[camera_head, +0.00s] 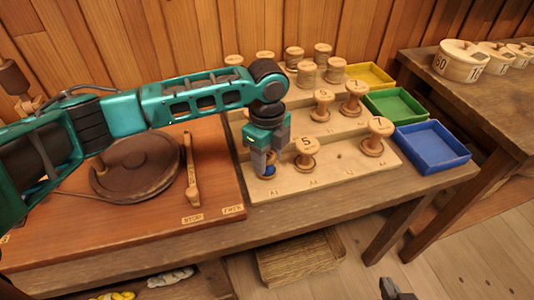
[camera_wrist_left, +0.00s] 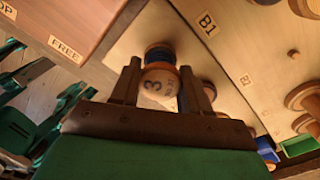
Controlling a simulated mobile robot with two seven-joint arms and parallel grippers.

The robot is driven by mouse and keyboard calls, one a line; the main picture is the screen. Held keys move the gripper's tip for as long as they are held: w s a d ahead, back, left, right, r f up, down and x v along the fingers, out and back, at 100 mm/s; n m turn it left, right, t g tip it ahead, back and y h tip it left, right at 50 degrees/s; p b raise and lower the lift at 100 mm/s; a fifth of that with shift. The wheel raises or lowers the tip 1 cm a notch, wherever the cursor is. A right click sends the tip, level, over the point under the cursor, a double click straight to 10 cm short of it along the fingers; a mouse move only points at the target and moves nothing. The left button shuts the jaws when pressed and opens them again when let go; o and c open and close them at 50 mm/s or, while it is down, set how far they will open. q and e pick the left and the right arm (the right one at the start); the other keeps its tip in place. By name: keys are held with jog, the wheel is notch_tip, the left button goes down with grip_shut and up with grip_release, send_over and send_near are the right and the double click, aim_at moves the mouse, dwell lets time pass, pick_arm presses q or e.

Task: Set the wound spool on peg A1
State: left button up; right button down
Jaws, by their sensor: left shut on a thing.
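The wound spool (camera_head: 269,171) is pale wood with blue thread and sits between the fingers of my left gripper (camera_head: 265,158), at the front left of the peg board (camera_head: 335,178). The left wrist view shows the spool's end marked 3 (camera_wrist_left: 158,84), with blue winding beyond it. My left gripper (camera_wrist_left: 162,76) is shut on it there. The spool is low over the board; whether it touches is unclear. Peg A1 cannot be made out. Labels B1 (camera_wrist_left: 208,24) and B2 show beside the spool. A dark part of my right gripper (camera_head: 397,290) shows at the bottom edge; its opening is unclear.
Numbered spools 5 (camera_head: 306,152) and 7 (camera_head: 378,134) stand on the board, with several others behind. Yellow (camera_head: 370,75), green (camera_head: 396,104) and blue (camera_head: 433,147) trays line its right. A dark round turntable (camera_head: 137,165) and wooden lever (camera_head: 191,172) are at left.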

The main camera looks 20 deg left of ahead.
aim_at(267, 155)
pick_arm(q)
jog(key=shift+f, duration=0.3)
jog(key=o, duration=0.8)
jog(key=shift+c, duration=0.2)
notch_tip(267, 155, up, 4)
jog(key=p, duration=0.3)
jog(key=shift+f+p, duration=0.25)
jog(key=shift+p, duration=0.15)
jog(key=shift+r+p, duration=0.95)
jog(key=shift+r, duration=2.85)
